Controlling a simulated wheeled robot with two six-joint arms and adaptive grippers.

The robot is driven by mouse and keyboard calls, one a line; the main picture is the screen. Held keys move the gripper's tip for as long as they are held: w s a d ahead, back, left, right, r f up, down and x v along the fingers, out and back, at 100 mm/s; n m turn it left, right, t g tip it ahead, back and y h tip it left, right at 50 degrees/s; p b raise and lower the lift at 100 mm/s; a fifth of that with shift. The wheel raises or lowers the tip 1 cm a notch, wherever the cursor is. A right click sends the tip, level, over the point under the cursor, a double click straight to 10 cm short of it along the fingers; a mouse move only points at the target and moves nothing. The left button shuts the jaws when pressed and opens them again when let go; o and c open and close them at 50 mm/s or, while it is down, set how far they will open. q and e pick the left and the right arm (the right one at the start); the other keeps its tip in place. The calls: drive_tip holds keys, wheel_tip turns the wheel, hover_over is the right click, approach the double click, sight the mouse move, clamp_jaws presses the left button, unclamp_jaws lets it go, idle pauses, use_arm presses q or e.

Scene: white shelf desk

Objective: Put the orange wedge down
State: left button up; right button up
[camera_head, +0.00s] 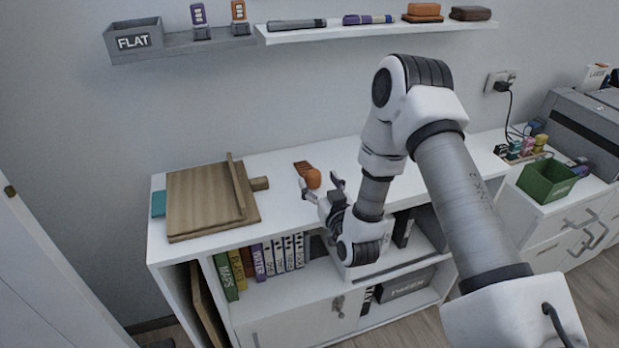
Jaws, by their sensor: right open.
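The orange wedge (313,179) rests on the white desk top (285,212), toward the back edge. A darker orange-brown ridged part (302,167) shows right behind it; I cannot tell whether the two are one piece. My right gripper (322,187) is open, with its fingers spread and pointing at the wedge. Its tips are close to the wedge's near side, with nothing seen between them. I cannot tell whether a finger touches it. My left gripper is not in view.
A wooden board (200,205) with an upright strip stands left on the desk. Books (240,272) fill the shelf below. A wall shelf (380,30) holds markers and blocks. A green bin (547,180) stands at right. Desk top between board and gripper is clear.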

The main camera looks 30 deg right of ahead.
sight(316, 176)
drive_tip(key=x, duration=0.3)
drive_tip(key=shift+w+d+f, duration=0.2)
drive_tip(key=shift+f, duration=0.05)
drive_tip(key=shift+s+r, duration=0.1)
drive_tip(key=shift+c, duration=1)
clamp_jaws()
